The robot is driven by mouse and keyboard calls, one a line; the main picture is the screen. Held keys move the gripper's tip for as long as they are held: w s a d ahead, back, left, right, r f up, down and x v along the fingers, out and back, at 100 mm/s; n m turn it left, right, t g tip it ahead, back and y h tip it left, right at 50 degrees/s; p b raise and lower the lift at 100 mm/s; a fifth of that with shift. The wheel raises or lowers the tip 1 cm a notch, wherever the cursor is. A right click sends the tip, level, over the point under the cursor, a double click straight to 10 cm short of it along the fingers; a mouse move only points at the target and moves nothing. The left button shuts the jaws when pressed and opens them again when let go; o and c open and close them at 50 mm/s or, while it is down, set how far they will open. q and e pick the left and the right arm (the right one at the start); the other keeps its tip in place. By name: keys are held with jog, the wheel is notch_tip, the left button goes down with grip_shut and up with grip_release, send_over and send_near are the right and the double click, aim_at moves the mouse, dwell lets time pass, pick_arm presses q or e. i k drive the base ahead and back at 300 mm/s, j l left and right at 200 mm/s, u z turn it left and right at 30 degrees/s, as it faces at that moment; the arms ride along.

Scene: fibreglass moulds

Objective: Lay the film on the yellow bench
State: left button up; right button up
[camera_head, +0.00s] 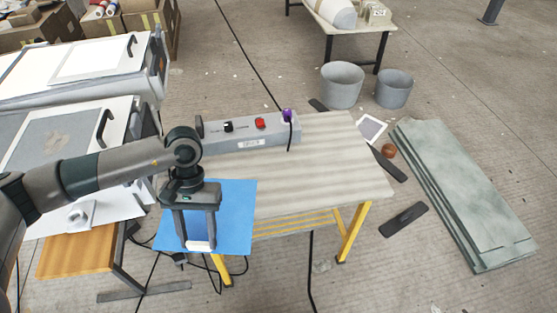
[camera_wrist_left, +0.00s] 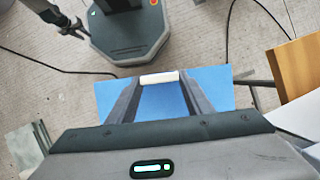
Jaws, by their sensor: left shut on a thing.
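The film is a flat blue sheet (camera_head: 236,205) with a white grip piece (camera_head: 199,245) at its near edge. My left gripper (camera_head: 199,243) is shut on this white piece, and both also show in the left wrist view, the film (camera_wrist_left: 215,92) under the fingers. The yellow bench (camera_head: 325,165) has a pale striped top and yellow legs. In the head view the film overlaps the bench's near left corner; I cannot tell whether it touches the top. My right gripper (camera_wrist_left: 72,28) shows small in the left wrist view, away from the film; its jaws are unclear.
A grey control box (camera_head: 245,135) with a red button stands along the bench's far left edge. A wooden-topped table (camera_head: 75,255) is at the left. Two grey buckets (camera_head: 342,85) and green-grey boards (camera_head: 465,195) stand beyond and right. Cables lie on the floor.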

aim_at(336, 165)
jog(key=i+l, duration=0.15)
jog(key=l, duration=0.2)
jog(key=i+l, duration=0.35)
jog(key=l, duration=0.3)
jog(key=i+l, duration=0.15)
jog(key=l, duration=0.2)
jog(key=i+l, duration=0.15)
jog(key=l, duration=0.2)
jog(key=i+l, duration=0.2)
jog(key=i, duration=0.25)
